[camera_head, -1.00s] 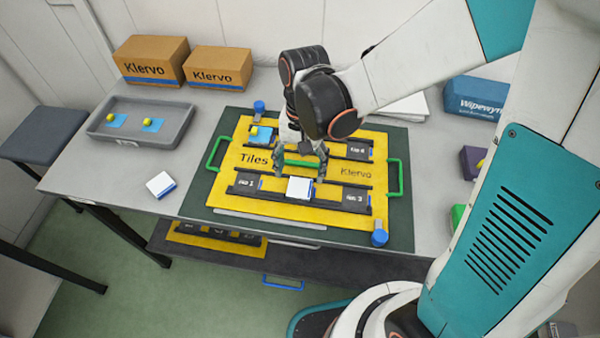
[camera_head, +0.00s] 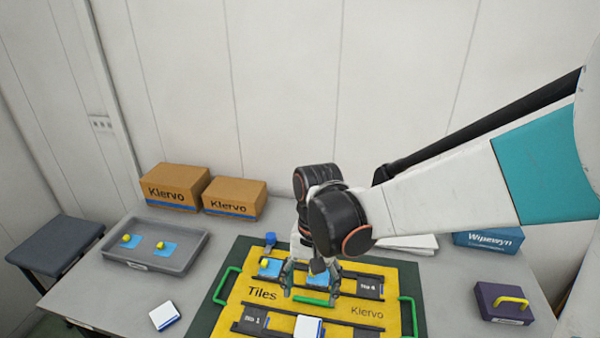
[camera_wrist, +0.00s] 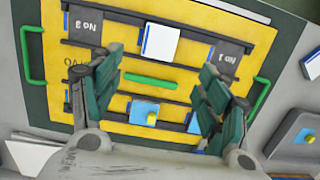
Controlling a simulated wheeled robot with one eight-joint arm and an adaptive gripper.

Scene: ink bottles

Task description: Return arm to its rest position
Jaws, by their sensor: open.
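My gripper (camera_head: 310,292) is open and empty above the yellow Tiles board (camera_head: 238,299), over its central green handle (camera_head: 314,301). A blue tile with a yellow knob (camera_head: 270,267) sits in the back row's left place. Another blue piece (camera_head: 317,281) beside it is partly hidden by my gripper.
A grey tray (camera_head: 117,254) with yellow-knobbed blue tiles stands at left, before two cardboard boxes (camera_head: 174,187). A loose white tile (camera_head: 165,315) lies left of the board. A purple box (camera_head: 503,305) and a blue box (camera_head: 488,238) stand at right.

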